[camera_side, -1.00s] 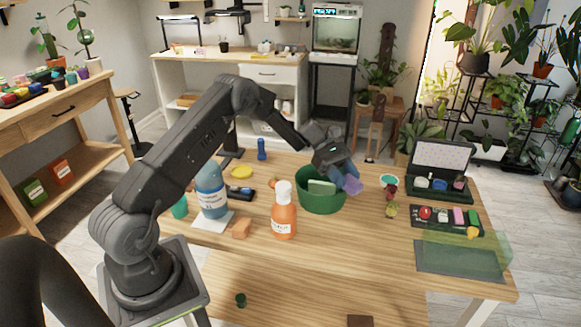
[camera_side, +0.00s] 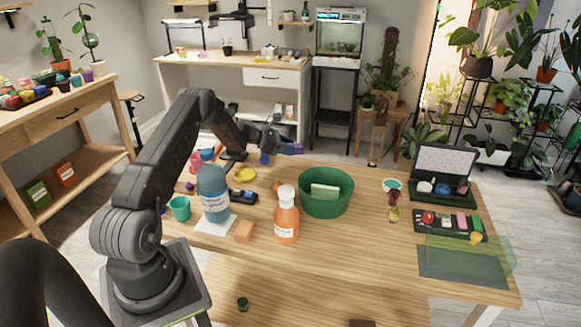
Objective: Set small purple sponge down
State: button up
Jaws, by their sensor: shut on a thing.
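The small purple sponge (camera_side: 296,149) is at the tip of my gripper (camera_side: 284,148), past the back edge of the wooden table in the picture. My gripper is shut on it and points to the right. The sponge looks held clear of the table, but its exact height is hard to tell. My gripper covers part of it.
A green bowl (camera_side: 326,207) with a pale green block (camera_side: 325,192) stands mid-table. An orange bottle (camera_side: 286,222), a blue bottle (camera_side: 213,193), a teal cup (camera_side: 180,208) and a yellow dish (camera_side: 244,175) stand left. A dark tray (camera_side: 440,233) lies right.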

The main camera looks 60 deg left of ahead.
aim_at(288, 170)
jog(key=shift+f, duration=3.5)
jog(key=shift+d+f, duration=0.1)
jog(key=o, duration=0.9)
